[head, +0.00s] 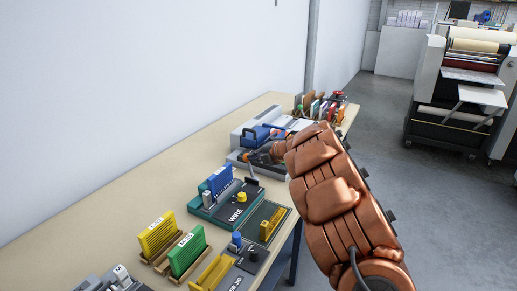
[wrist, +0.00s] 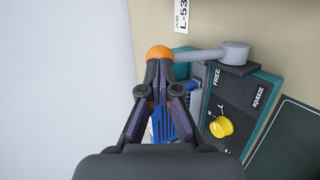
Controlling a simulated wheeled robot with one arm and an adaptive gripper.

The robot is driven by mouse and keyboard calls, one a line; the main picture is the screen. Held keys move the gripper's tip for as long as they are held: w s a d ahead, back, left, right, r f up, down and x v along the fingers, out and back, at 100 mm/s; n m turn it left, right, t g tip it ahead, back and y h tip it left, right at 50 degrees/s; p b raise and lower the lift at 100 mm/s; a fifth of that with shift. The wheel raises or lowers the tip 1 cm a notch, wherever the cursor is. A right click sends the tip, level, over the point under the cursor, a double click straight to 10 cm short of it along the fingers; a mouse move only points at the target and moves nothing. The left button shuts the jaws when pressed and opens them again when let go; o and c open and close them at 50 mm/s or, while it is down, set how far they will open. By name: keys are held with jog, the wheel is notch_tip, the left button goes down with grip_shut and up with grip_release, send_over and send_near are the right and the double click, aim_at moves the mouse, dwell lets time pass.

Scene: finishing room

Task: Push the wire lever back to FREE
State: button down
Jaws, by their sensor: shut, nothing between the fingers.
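The teal WIRE machine (head: 207,214) stands on the bench in the head view; its dark panel (wrist: 236,104) fills the right of the wrist view. FREE is printed on the panel's left and SQUEEZE on its right. The grey lever (wrist: 203,55) runs left from its round pivot (wrist: 236,51), on the FREE side, to an orange ball (wrist: 159,52). My gripper (wrist: 158,66) is shut and empty, its tips right at the ball; I cannot tell whether they touch. In the head view my gripper (head: 257,158) is small and dark, above the machine's far end.
A yellow knob (wrist: 221,126) sits on the panel, with blue combs (wrist: 167,125) beside it. Nearer on the bench (head: 150,194) are yellow combs (head: 157,234) and green combs (head: 187,253). A machine with a blue handle (head: 257,134) stands behind. The wall is at left.

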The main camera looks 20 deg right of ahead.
jog(key=shift+w+a+p, duration=0.55)
jog(key=shift+w+p, duration=0.15)
jog(key=shift+p, duration=0.5)
jog(key=r+b+v, duration=0.1)
jog(key=v, duration=1.3)
jog(key=shift+w+a+r, duration=0.2)
jog(key=shift+w+a, duration=0.05)
jog(key=shift+w, duration=0.05)
